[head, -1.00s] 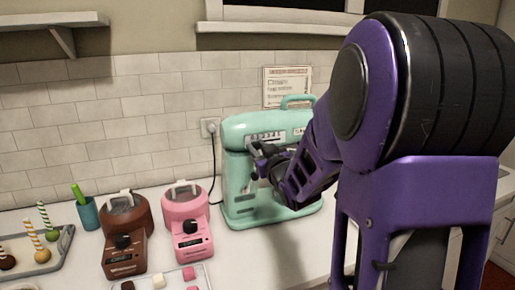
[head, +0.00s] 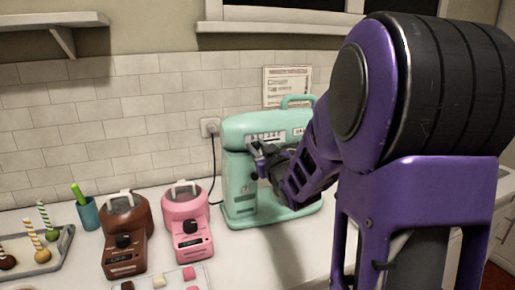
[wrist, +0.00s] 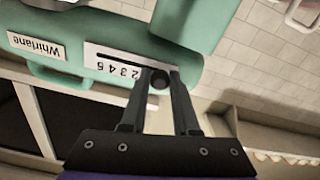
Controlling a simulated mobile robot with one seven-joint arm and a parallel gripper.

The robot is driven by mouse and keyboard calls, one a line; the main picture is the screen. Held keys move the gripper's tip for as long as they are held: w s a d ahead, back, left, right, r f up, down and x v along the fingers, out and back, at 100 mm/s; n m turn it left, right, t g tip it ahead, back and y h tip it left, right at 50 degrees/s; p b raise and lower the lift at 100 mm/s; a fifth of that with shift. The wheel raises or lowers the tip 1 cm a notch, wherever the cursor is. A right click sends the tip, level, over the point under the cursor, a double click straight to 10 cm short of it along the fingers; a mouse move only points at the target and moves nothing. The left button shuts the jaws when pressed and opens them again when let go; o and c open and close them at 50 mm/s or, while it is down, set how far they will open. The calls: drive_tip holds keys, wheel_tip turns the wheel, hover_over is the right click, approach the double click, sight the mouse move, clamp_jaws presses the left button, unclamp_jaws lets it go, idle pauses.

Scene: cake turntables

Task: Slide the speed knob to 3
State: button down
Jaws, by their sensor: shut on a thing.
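The mint-green mixer (head: 240,190) stands on the counter against the wall. The white speed scale (head: 266,135) is on the upper part of its front, and shows large in the wrist view (wrist: 98,54) with a dark slot and a row of numerals. The dark round speed knob (wrist: 160,79) is near the right end of the scale in the wrist view. My gripper (wrist: 161,76) is shut on the knob, one finger on each side. My fingers cover the numerals nearest the knob, so its exact setting cannot be read.
A pink machine (head: 185,208) and a brown machine (head: 125,220) stand left of the mixer. A teal cup (head: 88,214) and a tray of cake pops (head: 68,240) are further left. A power cord (head: 214,165) runs down beside the mixer.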

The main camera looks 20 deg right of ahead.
drive_tip(key=shift+d+r+b, duration=0.1)
drive_tip(key=shift+d+b, duration=0.3)
drive_tip(key=shift+d, duration=0.25)
drive_tip(key=c, duration=0.7)
unclamp_jaws()
drive_tip(key=shift+s, duration=0.1)
